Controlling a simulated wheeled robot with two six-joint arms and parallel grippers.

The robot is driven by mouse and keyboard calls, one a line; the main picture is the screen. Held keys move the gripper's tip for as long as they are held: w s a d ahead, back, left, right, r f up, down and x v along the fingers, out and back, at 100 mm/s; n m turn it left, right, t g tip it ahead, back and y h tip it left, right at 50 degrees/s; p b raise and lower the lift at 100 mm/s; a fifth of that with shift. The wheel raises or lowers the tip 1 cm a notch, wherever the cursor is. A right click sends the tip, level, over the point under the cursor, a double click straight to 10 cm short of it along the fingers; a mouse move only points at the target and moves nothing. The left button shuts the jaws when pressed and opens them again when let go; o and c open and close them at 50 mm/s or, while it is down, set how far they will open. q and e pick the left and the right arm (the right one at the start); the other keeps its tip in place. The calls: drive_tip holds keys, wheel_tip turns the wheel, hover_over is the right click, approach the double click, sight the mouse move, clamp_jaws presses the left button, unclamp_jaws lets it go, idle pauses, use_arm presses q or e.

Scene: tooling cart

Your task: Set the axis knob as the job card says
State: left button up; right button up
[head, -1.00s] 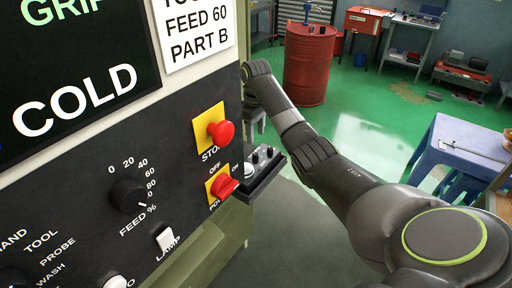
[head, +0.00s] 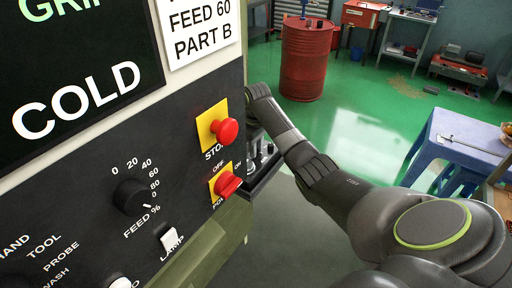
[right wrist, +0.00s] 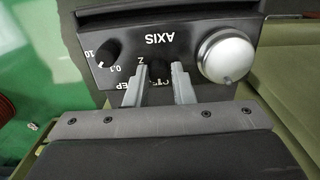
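In the right wrist view the axis knob (right wrist: 158,70) is a small dark knob below the upside-down word AXIS on a dark control box (right wrist: 90,22). My right gripper (right wrist: 160,76) has one grey finger on each side of it; whether they touch it I cannot tell. A letter Z shows by the left finger; the other marks and the pointer are mostly hidden. In the head view the box (head: 262,178) is partly behind my right arm. The job card (head: 197,30) reads FEED 60 and PART B; its top is cut off. My left gripper is not in view.
A silver handwheel (right wrist: 227,56) and a step knob (right wrist: 106,51) flank the axis knob. The machine panel has a feed knob (head: 133,194), a red stop button (head: 226,130) and a red power switch (head: 227,184). A red drum (head: 306,62) stands behind on green floor.

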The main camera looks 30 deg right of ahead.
clamp_jaws()
drive_tip(key=shift+m, duration=0.3)
drive_tip(key=m, duration=0.3)
drive_tip(key=shift+m, duration=2.1)
drive_tip(key=shift+o, duration=2.4)
unclamp_jaws()
drive_tip(key=shift+w, duration=0.1)
